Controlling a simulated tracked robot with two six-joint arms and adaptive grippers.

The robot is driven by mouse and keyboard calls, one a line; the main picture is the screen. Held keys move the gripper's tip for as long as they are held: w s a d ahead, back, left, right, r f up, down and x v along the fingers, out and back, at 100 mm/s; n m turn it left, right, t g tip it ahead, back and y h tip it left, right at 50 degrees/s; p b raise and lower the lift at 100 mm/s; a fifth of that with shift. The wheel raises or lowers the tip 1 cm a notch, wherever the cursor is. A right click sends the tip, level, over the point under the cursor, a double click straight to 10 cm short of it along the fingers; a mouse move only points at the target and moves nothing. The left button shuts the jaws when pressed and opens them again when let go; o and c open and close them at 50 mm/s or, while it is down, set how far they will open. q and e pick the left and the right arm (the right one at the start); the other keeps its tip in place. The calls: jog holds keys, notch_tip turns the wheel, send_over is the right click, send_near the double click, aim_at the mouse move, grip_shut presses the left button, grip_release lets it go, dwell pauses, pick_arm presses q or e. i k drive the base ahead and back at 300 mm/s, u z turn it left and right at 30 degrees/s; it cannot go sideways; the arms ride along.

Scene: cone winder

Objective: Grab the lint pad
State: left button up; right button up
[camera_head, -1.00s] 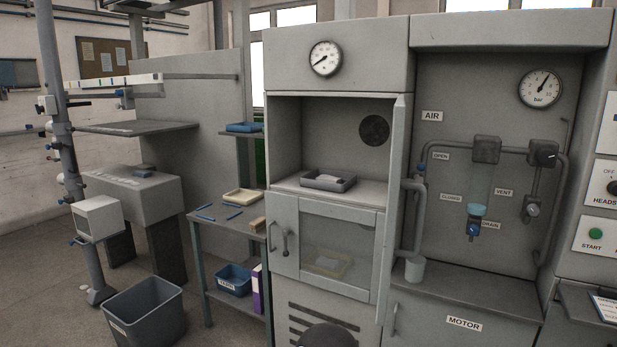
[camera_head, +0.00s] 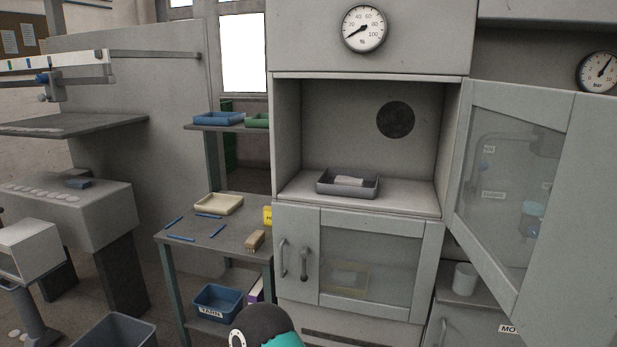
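A whitish flat piece (camera_head: 348,181), which may be the lint pad, lies in a grey tray (camera_head: 370,190) on the shelf of the open upper compartment. Another pale flat piece (camera_head: 345,278) shows dimly in a yellowish tray behind the glass of the closed lower door; I cannot tell which is the pad. A dark rounded part with teal, likely mine, shows at the bottom centre. No gripper fingers show in the view.
A glazed door (camera_head: 520,190) stands open at the right of the compartment. The lower door (camera_head: 290,255) has handles. A side table (camera_head: 240,240) at left holds a cream tray (camera_head: 218,204), blue sticks and a brush (camera_head: 254,240). A blue bin (camera_head: 218,302) sits below.

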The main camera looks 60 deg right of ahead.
aim_at(343, 180)
jog(key=u, duration=0.25)
jog(key=i, duration=0.65)
jog(key=z, duration=2.2)
jog(key=i, duration=0.95)
jog(key=u, duration=0.15)
jog(key=k, duration=0.75)
jog(key=z, duration=0.2)
jog(key=i, duration=0.55)
